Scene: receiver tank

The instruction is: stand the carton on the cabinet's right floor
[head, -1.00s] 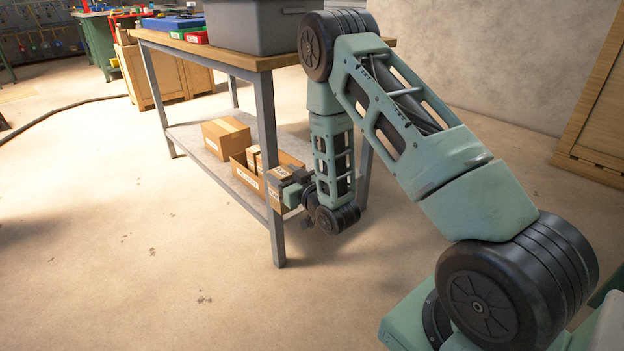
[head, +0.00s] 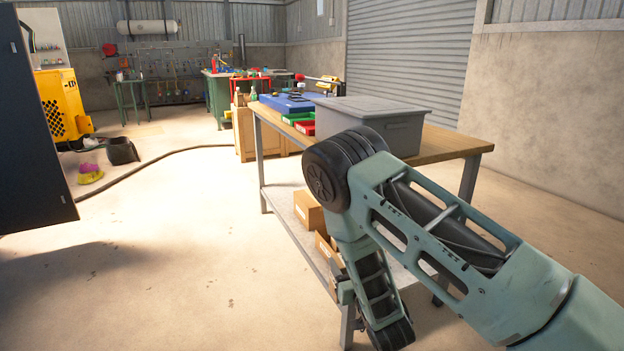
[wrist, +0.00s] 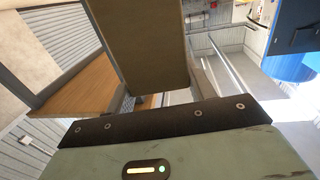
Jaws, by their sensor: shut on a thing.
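The carton (wrist: 140,45) is a plain brown face close up in the wrist view, just beyond the dark edge of my gripper. My gripper (head: 343,291) is shut on it; the fingertips are hard to make out. In the head view my gripper hangs low beside the bench's near leg, and the held carton cannot be told clearly from the brown boxes behind. A tall dark panel (head: 30,130) stands at the left edge of the head view; it may be the cabinet's side or door. The cabinet's inside and its right floor are not in view.
A workbench (head: 440,148) with a grey lidded bin (head: 370,120) stands close beside my arm. A brown box (head: 308,211) lies on its lower shelf. A hose (head: 150,166) crosses the floor. Open floor lies between the bench and the dark panel.

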